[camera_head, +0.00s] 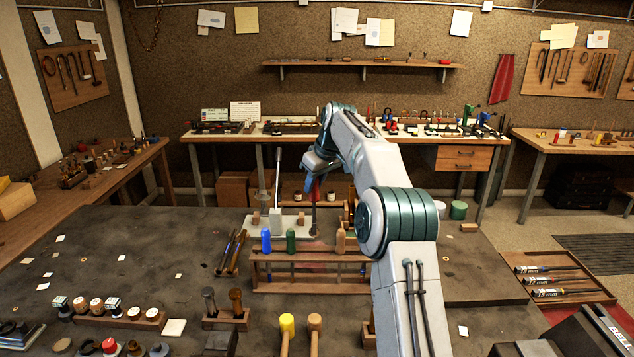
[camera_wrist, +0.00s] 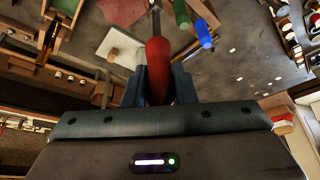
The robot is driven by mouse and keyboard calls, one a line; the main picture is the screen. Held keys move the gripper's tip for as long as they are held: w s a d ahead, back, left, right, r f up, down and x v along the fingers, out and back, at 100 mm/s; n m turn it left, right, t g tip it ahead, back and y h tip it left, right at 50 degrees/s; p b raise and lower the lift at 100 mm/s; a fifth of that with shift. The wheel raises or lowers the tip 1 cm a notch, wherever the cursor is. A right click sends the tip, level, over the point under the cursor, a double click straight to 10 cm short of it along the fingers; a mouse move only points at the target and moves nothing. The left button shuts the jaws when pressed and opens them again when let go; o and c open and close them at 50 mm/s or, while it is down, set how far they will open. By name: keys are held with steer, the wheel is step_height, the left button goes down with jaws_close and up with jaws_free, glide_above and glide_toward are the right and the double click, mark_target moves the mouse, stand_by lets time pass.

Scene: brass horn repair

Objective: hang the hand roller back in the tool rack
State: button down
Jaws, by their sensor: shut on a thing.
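The hand roller has a red handle (camera_wrist: 158,68) and a thin metal shaft, seen in the wrist view. It also shows in the head view as a red handle (camera_head: 315,190) pointing down, above the bench behind the rack. My gripper (camera_wrist: 158,85) is shut on the red handle, one finger on each side. The wooden tool rack (camera_head: 308,288) stands on the bench, with a blue handle (camera_head: 266,240), a green handle (camera_head: 291,240) and a tan handle (camera_head: 341,240) upright in it. My arm hides the rack's right end. The roller's tip is hard to make out.
A white plate (camera_head: 252,227) with an upright lever stands behind the rack, close to the roller. Two slim tools (camera_head: 231,252) lean left of the rack. Mallets (camera_head: 287,332) stand in front.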

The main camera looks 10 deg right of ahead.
mark_target(316, 201)
steer(key=shift+d+f, duration=0.1)
steer(key=shift+d, duration=0.2)
steer(key=shift+a+f+b, duration=0.1)
steer(key=shift+f+b, duration=1.55)
steer(key=shift+f, duration=0.6)
steer(key=shift+p, duration=0.65)
steer(key=shift+f, duration=0.25)
steer(key=shift+f+b, duration=1.35)
steer(key=shift+f, duration=0.5)
steer(key=shift+p, duration=0.6)
stand_by(0.5)
